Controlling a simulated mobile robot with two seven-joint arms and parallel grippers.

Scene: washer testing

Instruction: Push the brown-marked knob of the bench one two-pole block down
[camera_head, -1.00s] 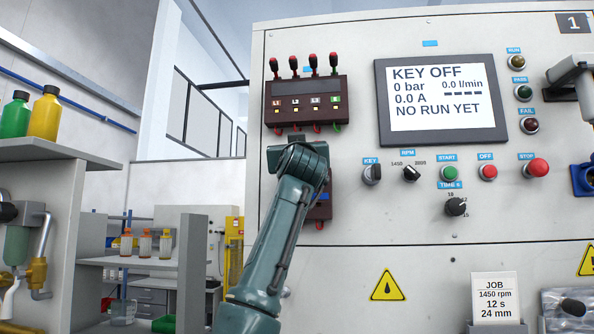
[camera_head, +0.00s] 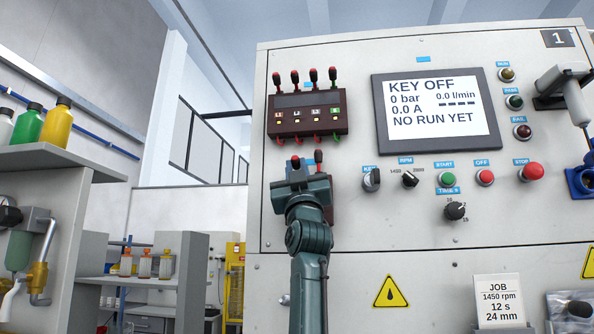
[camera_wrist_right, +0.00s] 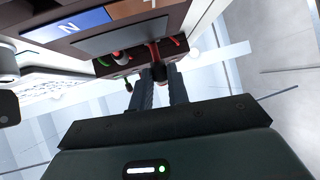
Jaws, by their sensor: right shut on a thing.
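The dark two-pole block (camera_head: 328,202) is on the bench panel under the four-lever block, mostly hidden by my right gripper in the head view. The left knob (camera_head: 295,161) shows just above my right gripper (camera_head: 301,175). In the right wrist view the block's blue N mark (camera_wrist_right: 68,25) is at left and its brown mark (camera_wrist_right: 135,9) is beside it. There my right gripper (camera_wrist_right: 159,76) is shut on the red-and-black knob (camera_wrist_right: 154,50) in line with the brown mark. My left gripper is not in view.
The four-lever block (camera_head: 308,117) sits just above, its levers up and its red and green cables hanging close to my gripper. The key switch (camera_head: 371,179) and screen (camera_head: 436,117) are to the right.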

